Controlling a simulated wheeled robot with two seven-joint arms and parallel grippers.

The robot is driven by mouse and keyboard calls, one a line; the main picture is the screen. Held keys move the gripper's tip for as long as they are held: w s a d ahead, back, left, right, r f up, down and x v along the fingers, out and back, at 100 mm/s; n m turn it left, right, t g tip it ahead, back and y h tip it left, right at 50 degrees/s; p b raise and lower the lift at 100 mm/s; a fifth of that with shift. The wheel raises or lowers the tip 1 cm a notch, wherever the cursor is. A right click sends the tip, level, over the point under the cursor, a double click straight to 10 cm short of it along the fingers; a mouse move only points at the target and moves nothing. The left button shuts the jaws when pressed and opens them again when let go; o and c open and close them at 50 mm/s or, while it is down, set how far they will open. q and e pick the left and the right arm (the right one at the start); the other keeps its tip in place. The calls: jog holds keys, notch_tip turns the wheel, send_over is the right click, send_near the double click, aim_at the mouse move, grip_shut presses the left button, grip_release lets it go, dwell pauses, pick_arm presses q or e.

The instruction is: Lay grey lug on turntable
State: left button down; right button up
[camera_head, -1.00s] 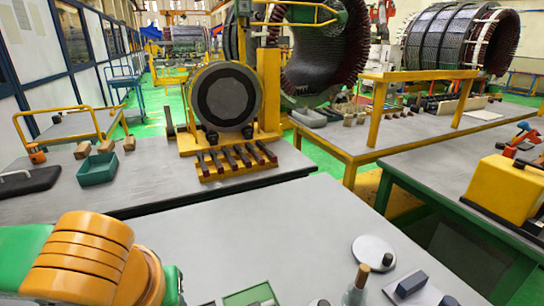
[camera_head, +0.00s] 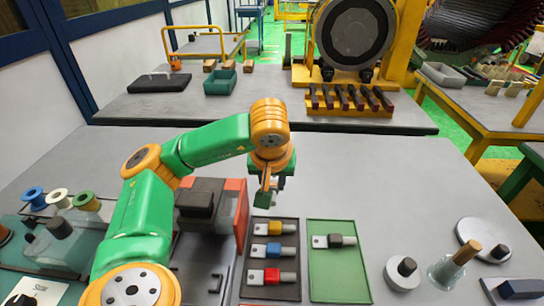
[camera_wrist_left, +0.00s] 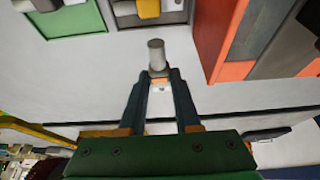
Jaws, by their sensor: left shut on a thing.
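My left gripper (camera_head: 268,187) hangs above the bench just behind the dark tray, shut on a grey cylindrical piece (camera_wrist_left: 156,55). The fingers hide part of this piece, and I cannot tell whether it is the grey lug. A lug with a dark grey block (camera_head: 336,240) lies in the green tray (camera_head: 338,280). Lugs with yellow (camera_head: 260,229), blue (camera_head: 273,249) and red (camera_head: 271,275) blocks lie in the dark tray (camera_head: 285,293). My right gripper is out of view.
A dark and orange fixture (camera_head: 240,205) stands left of the trays. A round piece with a dark knob (camera_head: 404,272) and a wooden-handled bottle (camera_head: 455,263) stand at the right. Spools (camera_head: 86,201) stand at far left. The bench behind the disc is clear.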

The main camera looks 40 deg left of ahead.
aim_at(274, 184)
pick_arm(q)
jog(key=w+f, duration=0.1)
jog(key=w+a+f, duration=0.1)
jog(key=f, duration=0.1)
jog(key=w+a+f, duration=0.1)
jog(key=shift+a+f+p, duration=0.2)
jog(key=shift+f+p, duration=0.1)
jog(key=shift+p, duration=0.05)
notch_tip(274, 184, down, 4)
jog(key=shift+a+r+p, duration=0.15)
jog(key=shift+r+p, duration=0.1)
jog(key=shift+p, duration=0.2)
jog(key=shift+w, duration=0.1)
jog(key=shift+f, duration=0.15)
jog(key=shift+f+b, duration=0.15)
jog(key=shift+b, duration=0.15)
jog(key=c, duration=0.6)
grip_release()
jog(key=shift+r, duration=0.2)
